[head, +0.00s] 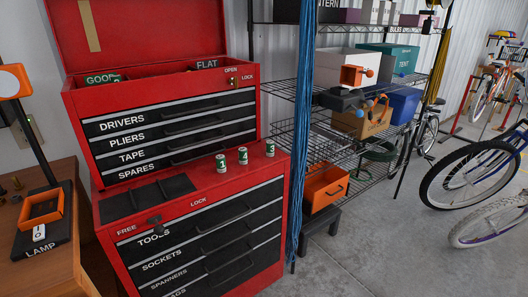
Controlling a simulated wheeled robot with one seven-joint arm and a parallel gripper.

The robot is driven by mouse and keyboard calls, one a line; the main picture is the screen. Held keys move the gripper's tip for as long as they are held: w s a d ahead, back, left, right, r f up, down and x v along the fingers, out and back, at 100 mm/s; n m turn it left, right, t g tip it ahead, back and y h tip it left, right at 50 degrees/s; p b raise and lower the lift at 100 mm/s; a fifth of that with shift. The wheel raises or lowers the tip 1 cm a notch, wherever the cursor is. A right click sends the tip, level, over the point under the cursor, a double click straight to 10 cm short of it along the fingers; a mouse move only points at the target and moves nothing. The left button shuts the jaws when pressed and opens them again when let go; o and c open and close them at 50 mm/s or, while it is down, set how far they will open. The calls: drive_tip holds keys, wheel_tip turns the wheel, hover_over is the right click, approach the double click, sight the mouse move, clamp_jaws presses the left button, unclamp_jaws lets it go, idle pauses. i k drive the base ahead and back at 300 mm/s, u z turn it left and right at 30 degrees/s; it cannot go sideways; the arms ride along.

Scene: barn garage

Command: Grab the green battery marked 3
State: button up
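Three small green batteries with pale ends stand upright in a row on the red top of the lower tool chest (283,156), near its back right. The rightmost green battery (270,148) appears to be marked 3. The middle battery (243,156) appears to be marked 4. The batteries stand apart from one another. My gripper is not in view.
The red upper chest (242,101) rises behind the batteries, with its lid open. A dark mat (148,201) lies left of them. Hanging blue cords (302,130) and a wire shelf stand right. A wooden bench with a lamp (40,232) is left. Bicycles stand far right.

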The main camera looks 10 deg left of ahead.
sight(270, 144)
drive_tip(key=i, duration=1)
drive_tip(key=z, duration=0.05)
